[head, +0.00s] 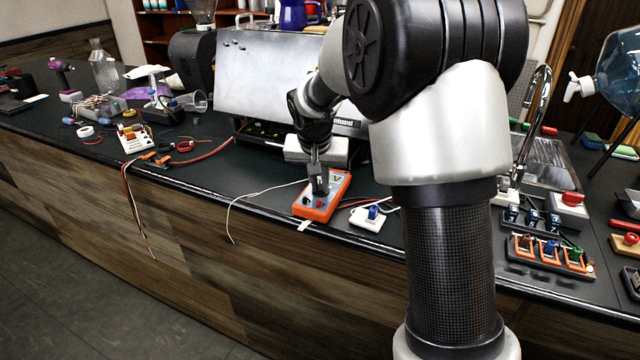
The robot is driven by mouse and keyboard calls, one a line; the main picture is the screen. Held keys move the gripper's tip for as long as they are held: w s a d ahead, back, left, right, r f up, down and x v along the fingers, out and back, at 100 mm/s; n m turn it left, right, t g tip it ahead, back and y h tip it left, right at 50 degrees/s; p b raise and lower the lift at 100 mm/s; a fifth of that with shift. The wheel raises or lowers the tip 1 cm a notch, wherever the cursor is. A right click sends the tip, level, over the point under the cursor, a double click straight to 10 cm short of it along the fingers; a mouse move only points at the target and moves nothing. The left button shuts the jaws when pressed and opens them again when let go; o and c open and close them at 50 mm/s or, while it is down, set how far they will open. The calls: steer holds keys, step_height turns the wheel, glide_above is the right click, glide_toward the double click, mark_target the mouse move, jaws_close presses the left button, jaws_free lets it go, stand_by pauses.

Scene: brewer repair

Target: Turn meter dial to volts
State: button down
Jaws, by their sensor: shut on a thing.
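The orange meter (316,212) lies on the dark counter near its front edge, below the large metal brewer. A dark face with a yellow-green "V" mark shows on its upper right part. My gripper (318,190) points down onto the middle of the meter, and its jaws are shut on the dial there.
The metal brewer (268,75) stands behind the meter. A white block with a blue knob (372,213) sits just right of it, with wires between. A white wire (240,200) hangs over the counter edge at left. Orange connectors (545,250) stand at right.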

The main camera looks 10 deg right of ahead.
steer(key=c, duration=1.8)
jaws_free()
steer(key=p+v, duration=0.2)
steer(key=v, duration=1.5)
steer(key=shift+r, duration=0.25)
